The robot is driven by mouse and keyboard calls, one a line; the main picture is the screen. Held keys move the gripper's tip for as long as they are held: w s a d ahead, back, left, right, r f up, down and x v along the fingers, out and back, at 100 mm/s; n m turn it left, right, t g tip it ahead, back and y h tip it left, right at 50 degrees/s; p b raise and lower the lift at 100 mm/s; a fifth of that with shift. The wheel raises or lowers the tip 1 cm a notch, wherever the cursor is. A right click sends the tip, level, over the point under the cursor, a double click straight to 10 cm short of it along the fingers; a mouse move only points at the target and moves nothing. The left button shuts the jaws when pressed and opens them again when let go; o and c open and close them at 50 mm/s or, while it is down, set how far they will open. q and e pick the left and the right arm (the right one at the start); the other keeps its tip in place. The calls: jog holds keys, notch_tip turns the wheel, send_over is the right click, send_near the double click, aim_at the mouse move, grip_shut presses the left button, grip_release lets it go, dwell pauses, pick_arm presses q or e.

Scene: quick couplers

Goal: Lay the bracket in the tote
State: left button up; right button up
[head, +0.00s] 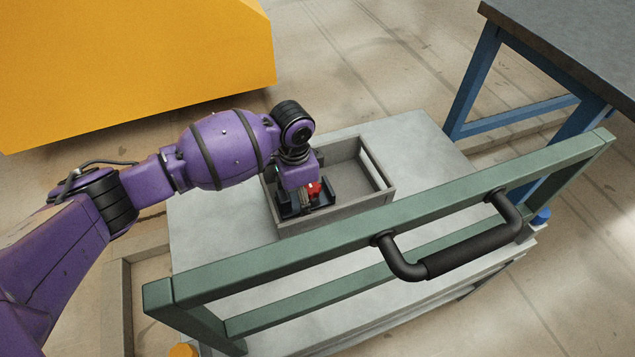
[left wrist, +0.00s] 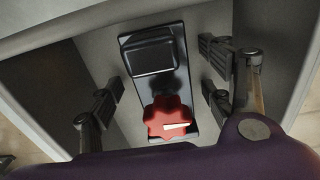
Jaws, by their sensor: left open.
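The bracket is a black plate (left wrist: 152,88) with a raised black block at one end and a red lobed knob (left wrist: 168,120) at the other. It lies inside the grey tote (head: 343,218), on its floor as far as I can tell. In the head view its red knob (head: 313,188) shows beside my wrist, and my gripper hides part of it. My left gripper (head: 303,199) is down in the tote over the bracket. In the left wrist view its open fingers (left wrist: 163,88) stand on either side of the plate, with gaps visible. My right gripper is not in view.
The tote stands on a pale cart top (head: 420,140). A green rail (head: 290,252) with a black handle (head: 465,250) runs along the cart's near side. A blue-legged table (head: 570,50) is at the right, and a yellow block (head: 130,60) at upper left. The tote's right part looks empty.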

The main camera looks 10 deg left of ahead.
pick_arm(q)
jog(key=shift+r, duration=0.15)
notch_tip(320, 180, up, 12)
jog(key=p, duration=0.4)
